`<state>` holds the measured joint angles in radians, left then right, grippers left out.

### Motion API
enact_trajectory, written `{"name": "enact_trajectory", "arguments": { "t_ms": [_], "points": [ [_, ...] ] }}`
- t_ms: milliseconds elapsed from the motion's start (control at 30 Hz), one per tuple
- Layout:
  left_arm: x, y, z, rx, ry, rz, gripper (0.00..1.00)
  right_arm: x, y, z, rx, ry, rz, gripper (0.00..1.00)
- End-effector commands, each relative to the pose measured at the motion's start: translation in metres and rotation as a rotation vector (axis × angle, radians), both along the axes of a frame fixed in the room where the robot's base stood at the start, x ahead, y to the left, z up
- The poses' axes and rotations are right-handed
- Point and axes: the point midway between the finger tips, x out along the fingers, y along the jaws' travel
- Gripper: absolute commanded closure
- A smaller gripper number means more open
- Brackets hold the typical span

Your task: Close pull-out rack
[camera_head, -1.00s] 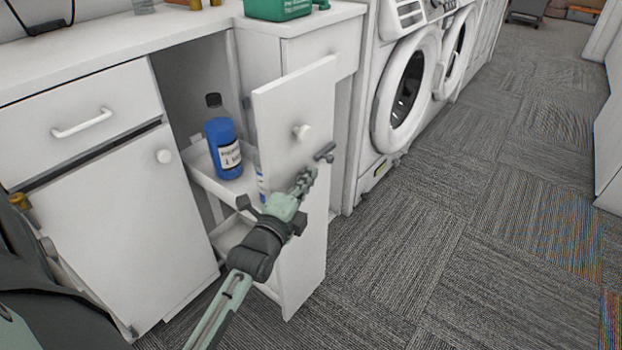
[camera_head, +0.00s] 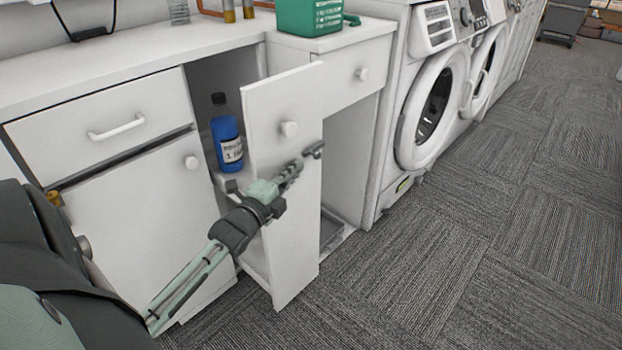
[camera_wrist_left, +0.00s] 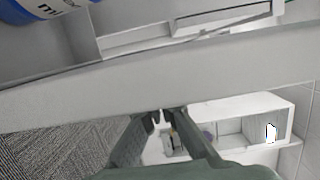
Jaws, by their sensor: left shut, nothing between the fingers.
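The pull-out rack shows its tall white front panel (camera_head: 283,120) with a round knob (camera_head: 289,129), standing out from the cabinet. A blue bottle (camera_head: 226,137) with a black cap stands upright on the rack's shelf behind the panel. My left gripper (camera_head: 313,150) is shut and empty, in front of the panel and a little below and right of the knob. I cannot tell whether it touches the panel. In the left wrist view, the fingers (camera_wrist_left: 160,118) lie below the panel's pale edge (camera_wrist_left: 170,75), with part of the blue bottle (camera_wrist_left: 45,10) above. My right gripper is not in view.
A white cabinet door (camera_head: 140,220) and drawer (camera_head: 110,125) are left of the rack. Washing machines (camera_head: 432,110) stand at right. Carpet tile (camera_head: 480,270) is clear at front right.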

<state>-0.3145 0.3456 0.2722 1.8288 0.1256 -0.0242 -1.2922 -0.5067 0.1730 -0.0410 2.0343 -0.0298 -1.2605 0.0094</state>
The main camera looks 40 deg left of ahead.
Motion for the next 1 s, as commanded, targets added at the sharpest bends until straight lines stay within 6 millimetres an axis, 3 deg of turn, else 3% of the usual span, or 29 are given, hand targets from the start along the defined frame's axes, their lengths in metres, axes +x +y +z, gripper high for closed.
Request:
{"name": "enact_trajectory", "arguments": {
  "t_ms": [100,500,700,1000],
  "points": [
    [0.002,0.026,0.000,0.006,0.002,0.002,1.00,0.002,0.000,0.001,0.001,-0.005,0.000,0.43],
    [0.007,0.094,-0.001,0.004,0.002,0.002,1.00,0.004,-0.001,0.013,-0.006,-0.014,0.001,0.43],
    [0.009,0.116,-0.001,0.002,0.001,0.001,1.00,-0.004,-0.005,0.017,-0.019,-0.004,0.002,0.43],
    [0.010,0.130,0.000,0.000,0.001,0.001,1.00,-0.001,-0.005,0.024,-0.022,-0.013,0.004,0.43]
  ]
}}
